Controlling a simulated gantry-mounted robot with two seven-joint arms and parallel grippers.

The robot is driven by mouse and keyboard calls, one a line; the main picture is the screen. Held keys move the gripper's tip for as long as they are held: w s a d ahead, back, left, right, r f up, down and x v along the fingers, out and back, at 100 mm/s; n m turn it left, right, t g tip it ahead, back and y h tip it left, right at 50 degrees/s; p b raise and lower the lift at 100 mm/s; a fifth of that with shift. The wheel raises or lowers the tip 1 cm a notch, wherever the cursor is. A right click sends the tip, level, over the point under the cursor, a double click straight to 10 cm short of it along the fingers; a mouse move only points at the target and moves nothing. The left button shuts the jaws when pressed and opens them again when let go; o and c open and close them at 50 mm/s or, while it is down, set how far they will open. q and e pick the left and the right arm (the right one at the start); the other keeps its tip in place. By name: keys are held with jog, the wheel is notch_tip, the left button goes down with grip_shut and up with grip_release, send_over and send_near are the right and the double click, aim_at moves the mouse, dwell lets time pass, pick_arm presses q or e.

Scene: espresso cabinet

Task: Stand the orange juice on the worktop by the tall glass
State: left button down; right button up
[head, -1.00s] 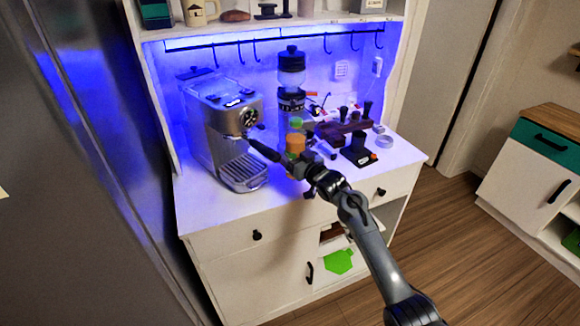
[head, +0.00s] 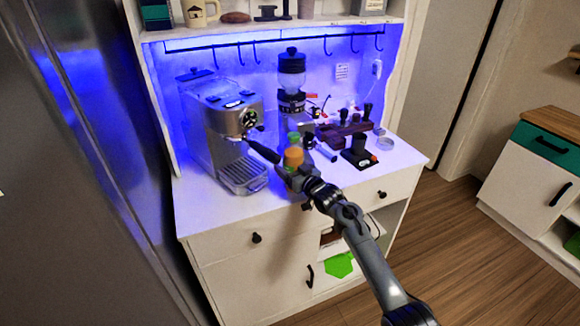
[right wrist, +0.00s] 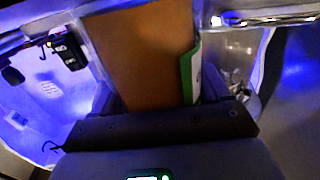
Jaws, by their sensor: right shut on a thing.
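The orange juice (head: 293,158) is an orange bottle with a green top, upright in front of the grinder in the head view. My right gripper (head: 296,177) is shut on it, low at the cabinet's front side. I cannot tell whether its base touches the worktop (head: 205,207). In the right wrist view the orange juice (right wrist: 145,50) fills the space between the fingers, with a green and white label edge on its right. I cannot clearly make out the tall glass in the head view. My left gripper is not in view.
A silver espresso machine (head: 228,125) stands left of the bottle. A dark grinder (head: 291,75) stands behind it. A dark stand with tools (head: 345,130) and a small clear dish (head: 384,143) are to the right. The worktop's front left is bare.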

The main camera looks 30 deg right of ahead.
jog(key=o, duration=1.4)
jog(key=shift+c, duration=0.2)
jog(key=shift+o, duration=0.2)
